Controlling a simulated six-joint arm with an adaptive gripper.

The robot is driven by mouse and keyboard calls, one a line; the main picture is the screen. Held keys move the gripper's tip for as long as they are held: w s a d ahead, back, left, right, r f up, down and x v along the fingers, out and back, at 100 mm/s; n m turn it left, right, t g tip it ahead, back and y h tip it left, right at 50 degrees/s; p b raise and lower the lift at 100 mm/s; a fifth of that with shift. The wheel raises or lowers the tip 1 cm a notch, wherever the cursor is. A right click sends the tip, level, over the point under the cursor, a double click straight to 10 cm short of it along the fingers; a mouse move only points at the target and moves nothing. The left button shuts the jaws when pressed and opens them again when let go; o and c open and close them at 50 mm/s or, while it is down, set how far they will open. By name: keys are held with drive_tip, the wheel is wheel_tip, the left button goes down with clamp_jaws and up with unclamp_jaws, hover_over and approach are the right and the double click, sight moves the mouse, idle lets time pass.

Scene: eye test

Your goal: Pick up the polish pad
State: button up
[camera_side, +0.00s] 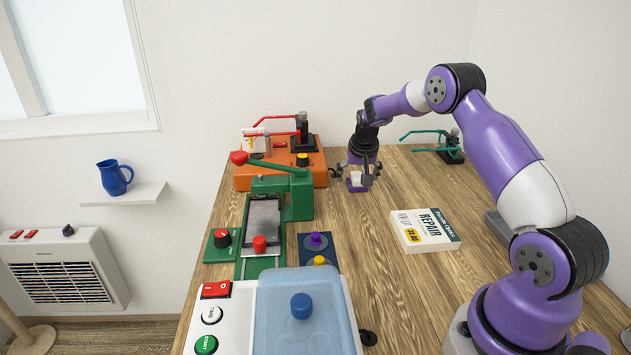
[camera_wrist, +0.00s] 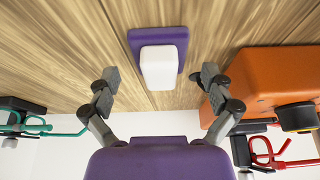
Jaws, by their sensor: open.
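The polish pad (camera_wrist: 158,66) looks like a purple rectangular base with a raised white block on it. It rests on the wooden table in the wrist view. In the side view the pad (camera_side: 356,183) shows small at the far part of the table, partly covered by my fingers. My gripper (camera_wrist: 160,76) is open, with one finger to each side of the pad and clear gaps between. In the side view my gripper (camera_side: 356,174) points down right at the pad. Nothing is held.
An orange machine (camera_side: 318,160) stands close left of my gripper; it also shows at right in the wrist view (camera_wrist: 270,85). A green clamp (camera_side: 440,145) stands to the right. A repair book (camera_side: 424,230) lies nearer. A green press (camera_side: 296,200) and control box (camera_side: 235,320) stand left.

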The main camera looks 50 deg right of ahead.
drive_tip(key=shift+f, duration=0.1)
drive_tip(key=c, duration=1)
drive_tip(key=shift+c, duration=0.2)
